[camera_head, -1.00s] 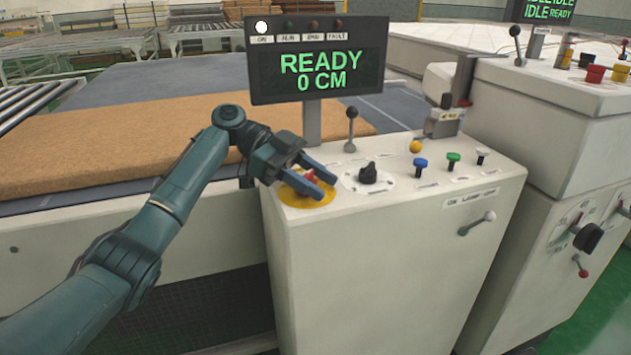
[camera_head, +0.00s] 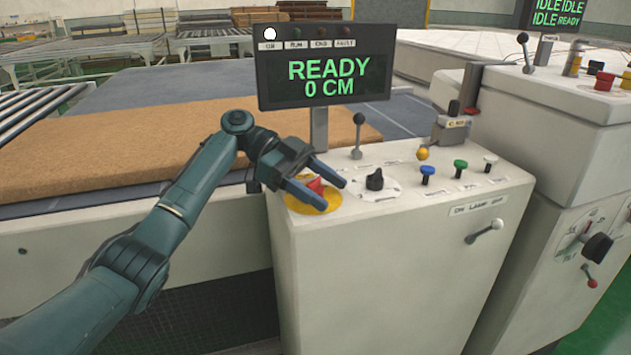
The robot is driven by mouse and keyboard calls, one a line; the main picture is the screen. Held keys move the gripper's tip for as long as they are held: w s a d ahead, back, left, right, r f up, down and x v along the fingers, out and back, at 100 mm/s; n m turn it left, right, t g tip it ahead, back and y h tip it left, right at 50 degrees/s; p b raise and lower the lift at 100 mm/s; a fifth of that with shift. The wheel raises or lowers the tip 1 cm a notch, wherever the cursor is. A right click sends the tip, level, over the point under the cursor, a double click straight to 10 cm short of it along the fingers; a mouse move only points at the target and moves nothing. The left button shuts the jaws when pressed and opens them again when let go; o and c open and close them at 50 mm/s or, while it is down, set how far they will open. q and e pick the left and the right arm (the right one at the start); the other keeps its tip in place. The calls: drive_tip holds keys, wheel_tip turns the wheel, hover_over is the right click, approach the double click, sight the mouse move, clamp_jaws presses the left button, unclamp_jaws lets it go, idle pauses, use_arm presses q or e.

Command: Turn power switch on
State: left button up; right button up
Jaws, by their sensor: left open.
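A red knob (camera_head: 315,186) sits on a round yellow plate (camera_head: 300,203) at the left end of the white control console's top (camera_head: 400,205). My left gripper (camera_head: 334,197) is open, with its two fingers over the yellow plate and the red knob between them. I cannot tell whether a finger touches the knob. The display (camera_head: 322,80) above reads "READY 0 CM", and the white lamp (camera_head: 270,34) over its "ON" label is lit. My right gripper is not in view.
A brown mattress slab (camera_head: 100,150) lies behind my left arm. A second console (camera_head: 560,110) stands at right.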

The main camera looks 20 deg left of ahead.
use_arm(q)
drive_tip(key=p+v, duration=0.2)
drive_tip(key=v, duration=1.1)
drive_tip(key=shift+r, duration=0.15)
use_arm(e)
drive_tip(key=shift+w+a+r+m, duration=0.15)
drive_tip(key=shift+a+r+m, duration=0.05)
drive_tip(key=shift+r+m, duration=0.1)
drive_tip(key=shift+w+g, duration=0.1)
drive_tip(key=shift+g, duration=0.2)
